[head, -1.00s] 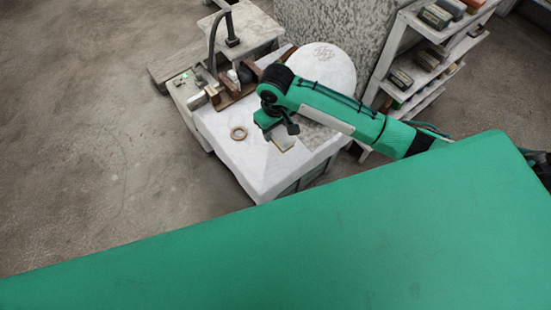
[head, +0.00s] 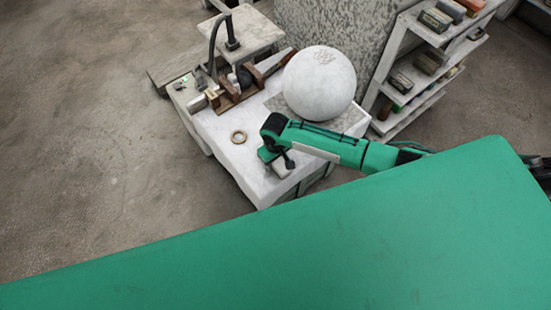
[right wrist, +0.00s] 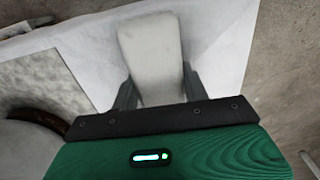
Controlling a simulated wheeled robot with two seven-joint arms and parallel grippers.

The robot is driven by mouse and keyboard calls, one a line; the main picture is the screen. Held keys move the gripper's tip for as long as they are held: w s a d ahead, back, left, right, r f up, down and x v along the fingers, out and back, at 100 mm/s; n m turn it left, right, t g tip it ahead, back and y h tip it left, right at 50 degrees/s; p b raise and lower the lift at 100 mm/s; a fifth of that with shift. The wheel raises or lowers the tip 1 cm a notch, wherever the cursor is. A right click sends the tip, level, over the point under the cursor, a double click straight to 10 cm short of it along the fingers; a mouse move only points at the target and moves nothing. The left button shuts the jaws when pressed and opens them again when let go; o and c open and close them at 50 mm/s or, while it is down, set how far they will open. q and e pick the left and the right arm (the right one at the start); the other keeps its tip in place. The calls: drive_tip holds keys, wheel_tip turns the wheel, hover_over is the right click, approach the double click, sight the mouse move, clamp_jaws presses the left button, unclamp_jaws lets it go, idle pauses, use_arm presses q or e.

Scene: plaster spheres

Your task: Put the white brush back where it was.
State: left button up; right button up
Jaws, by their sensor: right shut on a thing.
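The white brush (right wrist: 150,52) is a pale, rounded block between the two dark fingers of my right gripper (right wrist: 155,88) in the right wrist view. My right gripper is shut on it. In the head view the brush (head: 284,168) shows as a small pale block under my right gripper (head: 276,160), over the near part of the white table (head: 215,135). I cannot tell whether the brush touches the table. My left gripper is not in view.
A large white plaster sphere (head: 319,82) stands on a grey patch behind my right arm. A tan ring (head: 239,136) lies left of the gripper. A brown wooden rack (head: 232,100) with small items stands at the back left. Shelves (head: 412,95) with blocks stand at right.

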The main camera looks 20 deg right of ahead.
drive_tip(key=shift+f, duration=0.15)
drive_tip(key=o, duration=1.1)
drive_tip(key=shift+c, duration=0.2)
wheel_tip(320, 180, up, 12)
drive_tip(key=shift+r, duration=0.2)
